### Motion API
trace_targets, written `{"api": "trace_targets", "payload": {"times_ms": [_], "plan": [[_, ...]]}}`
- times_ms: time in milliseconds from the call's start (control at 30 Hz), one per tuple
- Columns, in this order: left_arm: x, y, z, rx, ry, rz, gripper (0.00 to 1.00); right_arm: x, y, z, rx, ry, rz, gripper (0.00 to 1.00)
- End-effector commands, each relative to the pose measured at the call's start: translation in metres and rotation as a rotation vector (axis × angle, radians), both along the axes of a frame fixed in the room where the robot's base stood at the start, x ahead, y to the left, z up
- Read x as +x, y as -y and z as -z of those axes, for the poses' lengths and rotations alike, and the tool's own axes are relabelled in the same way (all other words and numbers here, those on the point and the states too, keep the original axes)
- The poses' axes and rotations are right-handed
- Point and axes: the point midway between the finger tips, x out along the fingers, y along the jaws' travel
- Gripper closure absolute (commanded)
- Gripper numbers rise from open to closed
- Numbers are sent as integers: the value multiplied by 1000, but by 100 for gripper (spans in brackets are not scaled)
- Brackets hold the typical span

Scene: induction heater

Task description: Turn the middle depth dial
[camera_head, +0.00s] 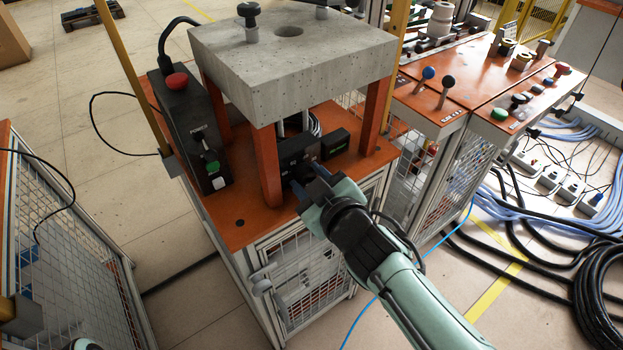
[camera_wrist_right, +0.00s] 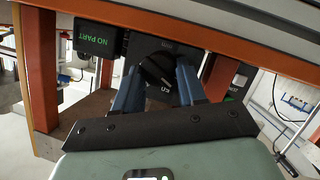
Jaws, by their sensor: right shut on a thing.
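The black dial (camera_wrist_right: 157,72) is on the face of a dark control box (camera_wrist_right: 150,48) in the right wrist view, with small white lettering around it. The same box (camera_head: 298,153) stands on the orange table under the concrete slab in the head view, where the dial is hidden. My right gripper (camera_wrist_right: 158,82) has its blue fingers on both sides of the dial and is shut on it. In the head view my right gripper (camera_head: 312,183) reaches the front of the box. My left gripper is not in view.
The concrete slab (camera_head: 290,50) on orange legs hangs close above the gripper. A display box reading "NO PART" (camera_wrist_right: 95,38) stands beside the dial box. A power box (camera_head: 188,130) with a red button stands left. Cables (camera_head: 600,270) lie on the floor at right.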

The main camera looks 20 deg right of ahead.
Motion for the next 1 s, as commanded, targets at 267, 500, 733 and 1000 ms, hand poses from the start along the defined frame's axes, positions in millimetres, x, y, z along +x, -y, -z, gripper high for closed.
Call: {"api": "trace_targets", "payload": {"times_ms": [267,500,733,1000], "plan": [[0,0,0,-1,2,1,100,0,-1,0,-72,28,-1,90],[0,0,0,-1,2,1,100,0,-1,0,-84,33,-3,90],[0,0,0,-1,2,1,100,0,-2,0,-84,33,-3,90],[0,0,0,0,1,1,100,0,-1,0,-83,32,-2,49]]}}
